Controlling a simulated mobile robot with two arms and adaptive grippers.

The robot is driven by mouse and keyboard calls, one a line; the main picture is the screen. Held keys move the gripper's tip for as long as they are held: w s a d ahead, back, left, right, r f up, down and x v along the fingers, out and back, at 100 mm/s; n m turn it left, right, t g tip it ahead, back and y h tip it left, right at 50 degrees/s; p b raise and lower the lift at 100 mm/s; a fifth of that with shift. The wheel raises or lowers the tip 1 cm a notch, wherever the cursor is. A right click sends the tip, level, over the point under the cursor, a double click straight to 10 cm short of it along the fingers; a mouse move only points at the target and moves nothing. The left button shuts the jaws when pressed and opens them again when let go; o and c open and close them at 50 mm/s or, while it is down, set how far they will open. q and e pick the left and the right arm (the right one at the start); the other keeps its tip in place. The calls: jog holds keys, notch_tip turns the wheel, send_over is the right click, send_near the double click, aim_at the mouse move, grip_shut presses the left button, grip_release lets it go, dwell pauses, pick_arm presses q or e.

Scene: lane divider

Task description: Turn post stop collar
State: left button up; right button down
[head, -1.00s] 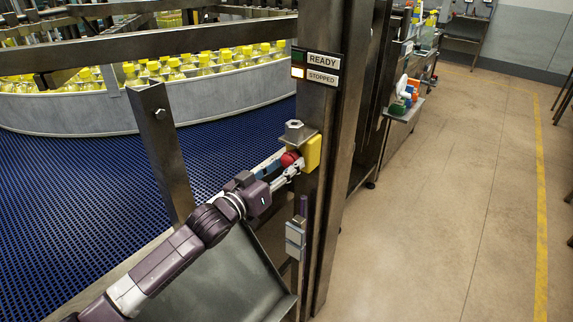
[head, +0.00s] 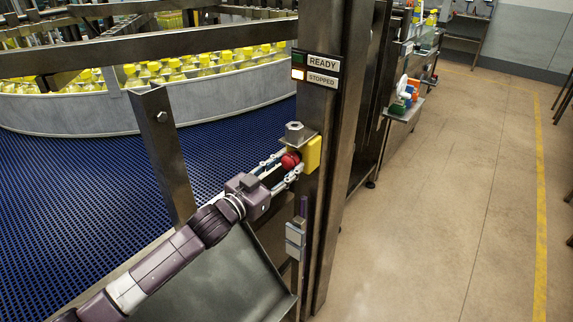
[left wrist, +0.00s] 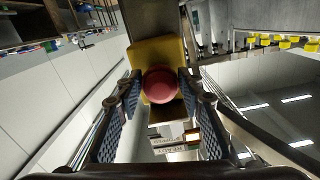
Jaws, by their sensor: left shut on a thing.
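The post stop is a yellow box (head: 312,153) with a round red knob (head: 291,160), fixed to the steel post (head: 318,200). My left gripper (head: 287,165) reaches it from the lower left, with its two fingers on opposite sides of the knob. In the left wrist view, the red knob (left wrist: 160,85) faces the camera between the fingertips (left wrist: 160,92), in front of the yellow box (left wrist: 150,54). The gripper is shut on the knob's sides. No separate collar can be made out behind the knob. My right gripper is not in view.
A READY/STOPPED sign (head: 315,69) hangs on the post; the lamp beside STOPPED is lit. A steel bracket with a nut (head: 295,132) sits just above the box. A slanted metal plate (head: 215,275) lies below my arm. The floor at right is clear.

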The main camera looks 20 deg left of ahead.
pick_arm(q)
jog(key=shift+m, duration=1.2)
jog(key=o, duration=1.2)
jog(key=shift+v, duration=6.05)
jog(key=shift+w, duration=0.1)
